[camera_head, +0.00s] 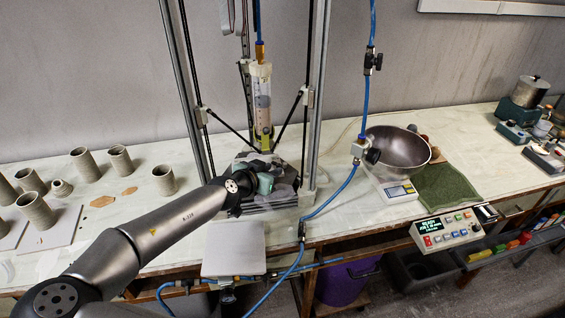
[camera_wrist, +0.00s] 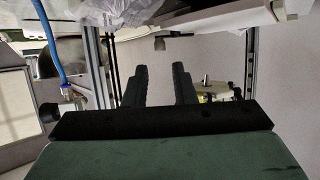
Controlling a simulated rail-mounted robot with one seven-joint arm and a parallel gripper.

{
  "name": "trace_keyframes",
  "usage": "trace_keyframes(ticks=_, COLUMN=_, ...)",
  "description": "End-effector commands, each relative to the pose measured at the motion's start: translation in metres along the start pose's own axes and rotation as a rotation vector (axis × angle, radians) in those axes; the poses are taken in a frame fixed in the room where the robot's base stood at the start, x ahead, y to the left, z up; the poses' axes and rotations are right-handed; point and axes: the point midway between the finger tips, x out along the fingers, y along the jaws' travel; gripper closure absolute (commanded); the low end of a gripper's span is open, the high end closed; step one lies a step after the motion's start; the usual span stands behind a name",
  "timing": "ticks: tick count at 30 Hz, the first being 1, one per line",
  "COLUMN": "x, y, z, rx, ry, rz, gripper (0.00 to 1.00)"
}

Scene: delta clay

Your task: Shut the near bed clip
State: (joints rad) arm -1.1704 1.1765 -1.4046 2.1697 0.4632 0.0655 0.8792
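The clay printer's bed (camera_head: 285,197) stands between the printer's uprights, and my arm reaches to its front. My gripper (camera_head: 268,182) is at the bed's near side and covers part of it. In the wrist view my gripper (camera_wrist: 160,84) shows two dark fingers standing apart, with nothing seen held between them. I cannot make out the near bed clip for certain in either view. A small dark piece (camera_wrist: 160,43) shows beyond the fingertips under a pale edge, but I cannot tell what it is. A brass-coloured fitting (camera_wrist: 213,88) is right of the fingers.
The clay tube (camera_head: 261,98) hangs above the bed, and a blue hose (camera_head: 332,198) runs down to its right. A pale plate (camera_head: 234,250) is in front of the bed. A metal bowl (camera_head: 396,150) stands right, clay cylinders (camera_head: 164,180) left.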

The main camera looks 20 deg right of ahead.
Motion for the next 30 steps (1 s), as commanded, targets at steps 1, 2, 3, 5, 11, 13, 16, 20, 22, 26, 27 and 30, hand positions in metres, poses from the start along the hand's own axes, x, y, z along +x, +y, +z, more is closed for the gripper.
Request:
trace_keyframes(ticks=1, x=0.012, y=0.002, z=-0.003, rx=0.001, ry=-0.001, rz=0.005, gripper=0.76)
trace_keyframes(ticks=2, x=0.019, y=0.002, z=-0.002, rx=0.002, ry=-0.002, rz=0.005, gripper=0.76)
trace_keyframes(ticks=3, x=0.026, y=0.001, z=-0.003, rx=0.001, ry=0.000, rz=0.004, gripper=0.76)
trace_keyframes(ticks=5, x=0.038, y=0.002, z=-0.003, rx=0.001, ry=0.000, rz=0.005, gripper=0.76)
trace_keyframes(ticks=11, x=0.064, y=0.001, z=-0.001, rx=-0.001, ry=0.000, rz=0.002, gripper=0.76)
trace_keyframes(ticks=13, x=0.069, y=0.000, z=-0.001, rx=-0.001, ry=0.000, rz=0.001, gripper=0.76)
trace_keyframes(ticks=16, x=0.072, y=0.001, z=0.000, rx=-0.001, ry=-0.001, rz=0.001, gripper=0.76)
trace_keyframes(ticks=20, x=0.073, y=0.000, z=0.001, rx=-0.001, ry=0.000, rz=0.000, gripper=0.76)
trace_keyframes(ticks=22, x=0.073, y=0.000, z=0.001, rx=-0.001, ry=0.000, rz=0.000, gripper=0.76)
trace_keyframes(ticks=26, x=0.073, y=0.000, z=0.001, rx=-0.001, ry=0.000, rz=0.000, gripper=0.98)
trace_keyframes(ticks=27, x=0.073, y=0.000, z=0.001, rx=-0.001, ry=0.000, rz=0.000, gripper=1.00)
trace_keyframes(ticks=30, x=0.073, y=0.000, z=0.000, rx=-0.001, ry=0.000, rz=0.000, gripper=1.00)
